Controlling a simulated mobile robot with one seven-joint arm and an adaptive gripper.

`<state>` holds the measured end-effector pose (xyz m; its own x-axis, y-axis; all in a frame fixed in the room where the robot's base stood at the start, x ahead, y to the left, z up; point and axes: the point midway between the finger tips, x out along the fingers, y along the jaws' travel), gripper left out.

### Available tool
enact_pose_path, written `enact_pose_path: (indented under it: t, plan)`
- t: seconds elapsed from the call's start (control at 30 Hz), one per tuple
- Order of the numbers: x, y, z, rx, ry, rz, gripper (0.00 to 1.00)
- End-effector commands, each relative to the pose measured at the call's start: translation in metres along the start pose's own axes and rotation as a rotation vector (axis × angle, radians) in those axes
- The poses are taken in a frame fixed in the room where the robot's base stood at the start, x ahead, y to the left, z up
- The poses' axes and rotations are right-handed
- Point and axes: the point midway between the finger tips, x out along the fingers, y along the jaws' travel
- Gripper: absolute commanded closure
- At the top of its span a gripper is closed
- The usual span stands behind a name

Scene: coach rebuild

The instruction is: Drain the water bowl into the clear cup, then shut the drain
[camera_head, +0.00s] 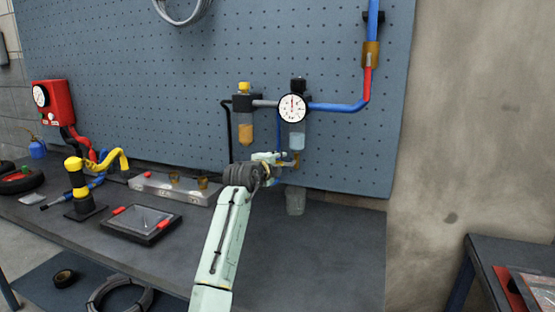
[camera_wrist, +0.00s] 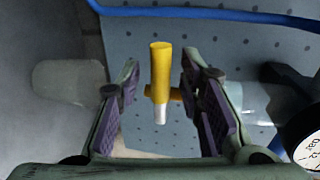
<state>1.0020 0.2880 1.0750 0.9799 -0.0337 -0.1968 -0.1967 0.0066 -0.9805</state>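The water bowl (camera_head: 297,138) hangs under a black cap below and beside the round gauge on the pegboard. It also shows at the right in the wrist view (camera_wrist: 258,101), partly behind a finger. A brass drain (camera_head: 294,160) with a yellow handle (camera_wrist: 161,65) and a pale tip sits below the bowl. The clear cup (camera_head: 295,201) stands on the bench below the drain; it shows blurred at the left in the wrist view (camera_wrist: 68,86). My gripper (camera_wrist: 160,78) is open, its purple pads on either side of the yellow handle, with gaps visible. Flow is not discernible.
An amber bowl (camera_head: 245,133) with a yellow knob hangs left of the gauge (camera_head: 292,107). A blue pipe (camera_head: 340,106) runs right from the gauge. A metal block (camera_head: 172,188), a black tray (camera_head: 141,224) and a yellow-black stand (camera_head: 79,188) occupy the left bench. The front-right bench is clear.

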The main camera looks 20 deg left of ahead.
Motion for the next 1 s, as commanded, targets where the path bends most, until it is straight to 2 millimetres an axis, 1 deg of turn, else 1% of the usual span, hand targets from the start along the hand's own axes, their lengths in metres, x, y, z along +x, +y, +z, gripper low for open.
enact_pose_path:
  t: [0.1, 0.33, 0.83, 1.0]
  plan:
    - [0.0040, -0.0003, 0.0004, 0.000, -0.001, 0.000, 0.66]
    - [0.0044, 0.0001, 0.0002, 0.000, -0.001, -0.001, 0.66]
    - [0.0042, 0.0002, 0.0002, 0.000, 0.000, -0.001, 1.00]
    - [0.0042, 0.0004, 0.0002, 0.000, 0.000, 0.000, 1.00]
